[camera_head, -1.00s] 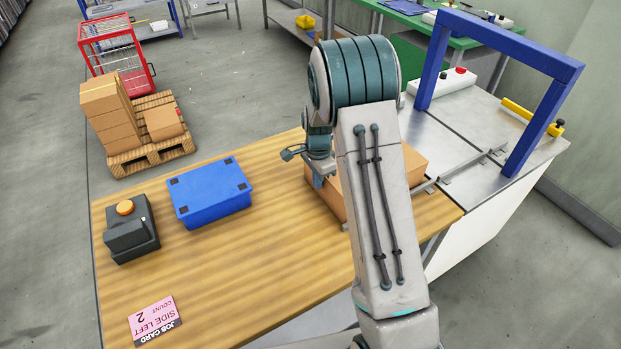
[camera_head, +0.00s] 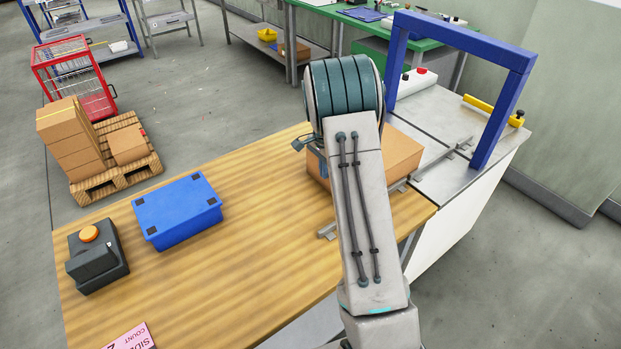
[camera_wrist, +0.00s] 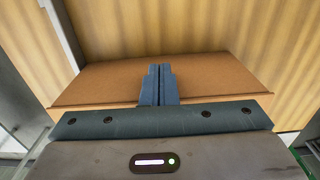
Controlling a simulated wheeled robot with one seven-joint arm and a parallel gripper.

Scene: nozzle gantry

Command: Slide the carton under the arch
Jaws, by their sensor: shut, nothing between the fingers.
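The brown carton (camera_head: 402,152) lies on the wooden table near its right end, partly hidden behind my arm in the head view. The blue arch (camera_head: 470,42) stands to its right, over a grey metal surface. My gripper (camera_wrist: 159,70) is shut and empty in the wrist view, its fingers together in front of the carton (camera_wrist: 100,82). I cannot tell whether the fingertips touch the carton. In the head view my arm hides most of the gripper.
A blue lidded box (camera_head: 178,208) and a dark button box with an orange button (camera_head: 90,235) stand on the wooden table (camera_head: 240,250). Low metal rails (camera_head: 440,160) lie before the arch. A yellow bar (camera_head: 492,108) lies beyond it. The table's middle is clear.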

